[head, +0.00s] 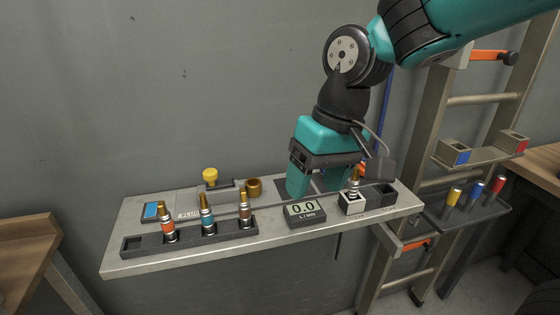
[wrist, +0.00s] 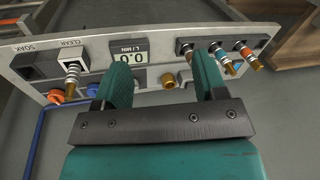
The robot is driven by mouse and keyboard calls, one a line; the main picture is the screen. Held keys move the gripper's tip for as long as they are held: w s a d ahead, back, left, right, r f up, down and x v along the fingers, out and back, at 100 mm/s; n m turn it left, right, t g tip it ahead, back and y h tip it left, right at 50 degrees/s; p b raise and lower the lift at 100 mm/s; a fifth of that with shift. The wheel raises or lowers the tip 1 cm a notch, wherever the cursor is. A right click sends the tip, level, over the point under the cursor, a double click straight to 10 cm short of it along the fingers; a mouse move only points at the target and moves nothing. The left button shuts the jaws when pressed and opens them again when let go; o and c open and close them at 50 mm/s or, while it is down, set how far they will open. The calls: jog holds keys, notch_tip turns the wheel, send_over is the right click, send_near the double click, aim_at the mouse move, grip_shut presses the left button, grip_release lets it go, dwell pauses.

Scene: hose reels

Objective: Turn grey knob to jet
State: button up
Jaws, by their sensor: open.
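My gripper (head: 316,186) is open and points down over the back of the grey shelf (head: 125,255), behind the flow display (head: 304,211) reading 0.0 L/MIN. In the wrist view its two fingers (wrist: 163,78) are spread with nothing gripped between them. I cannot pick out a grey knob or a "jet" mark; the gripper covers part of the shelf there. A brass-tipped nozzle (head: 354,183) stands in a white block, labelled CLEAR in the wrist view (wrist: 73,48), beside a dark SOAK block (wrist: 36,65).
A dark rack (head: 133,245) holds nozzles with orange (head: 168,225), teal (head: 207,219) and brown (head: 246,210) bands. A ladder-like frame (head: 485,100) stands at right.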

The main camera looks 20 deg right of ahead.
jog(key=w+d+r+m+h+p, duration=0.15)
jog(key=w+m+p, duration=0.25)
jog(key=w, duration=0.5)
jog(key=w+d+r+m+h+p, duration=0.1)
jog(key=w+d+r+m+p, duration=0.2)
jog(key=w, duration=0.7)
jog(key=shift+m, duration=0.5)
jog(key=f+p, duration=0.1)
jog(key=f, duration=0.4)
jog(key=f+p, duration=0.1)
jog(key=f, duration=0.5)
jog(key=a+f+p, duration=0.1)
jog(key=f+p, duration=0.1)
jog(key=f, duration=0.4)
jog(key=shift+f, duration=0.1)
jog(key=shift+c, duration=0.4)
jog(key=c, duration=0.8)
jog(key=shift+c, duration=0.2)
